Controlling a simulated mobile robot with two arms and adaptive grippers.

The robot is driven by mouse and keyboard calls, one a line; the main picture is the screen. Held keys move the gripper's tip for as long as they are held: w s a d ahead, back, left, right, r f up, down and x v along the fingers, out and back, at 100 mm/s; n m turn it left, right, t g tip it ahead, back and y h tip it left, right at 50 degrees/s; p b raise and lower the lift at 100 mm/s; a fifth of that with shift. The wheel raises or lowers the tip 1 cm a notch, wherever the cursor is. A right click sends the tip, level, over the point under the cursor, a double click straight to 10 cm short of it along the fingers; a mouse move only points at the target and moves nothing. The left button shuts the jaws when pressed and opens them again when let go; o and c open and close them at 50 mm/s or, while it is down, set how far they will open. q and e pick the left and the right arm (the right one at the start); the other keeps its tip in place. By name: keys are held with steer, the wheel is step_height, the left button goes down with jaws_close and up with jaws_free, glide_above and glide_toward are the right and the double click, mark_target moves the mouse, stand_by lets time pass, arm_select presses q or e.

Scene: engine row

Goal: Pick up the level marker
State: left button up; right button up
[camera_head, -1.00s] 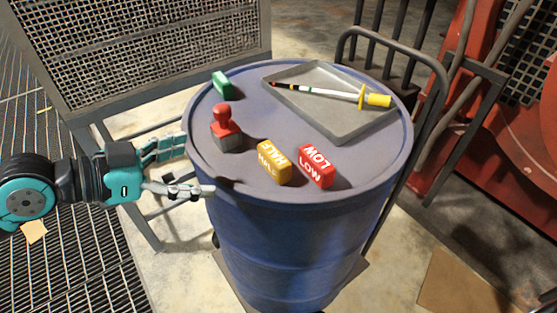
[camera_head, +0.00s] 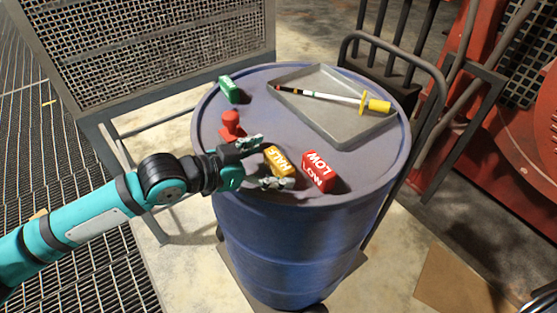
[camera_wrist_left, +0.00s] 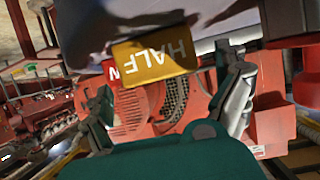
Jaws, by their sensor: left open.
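A yellow block marked HALF (camera_head: 280,160) stands near the front edge of the blue drum's top, and it also shows in the left wrist view (camera_wrist_left: 153,55). In the left wrist view the yellow block is ahead of the open fingers (camera_wrist_left: 172,88). Contact cannot be told.
The blue drum (camera_head: 290,235) carries a grey tray (camera_head: 340,127) with a yellow-handled dipstick (camera_head: 340,97) in it. A red stamp-like object (camera_head: 231,121) stands close behind my left gripper, its base partly hidden. A mesh panel (camera_head: 150,50) is at the back left.

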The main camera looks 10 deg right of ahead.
arm_select(q)
steer(key=x, duration=0.2)
steer(key=shift+w+d+f, duration=0.1)
steer(key=shift+d, duration=0.3)
steer(key=shift+a, duration=0.15)
steer(key=shift+c, duration=0.9)
steer(key=c, duration=0.9)
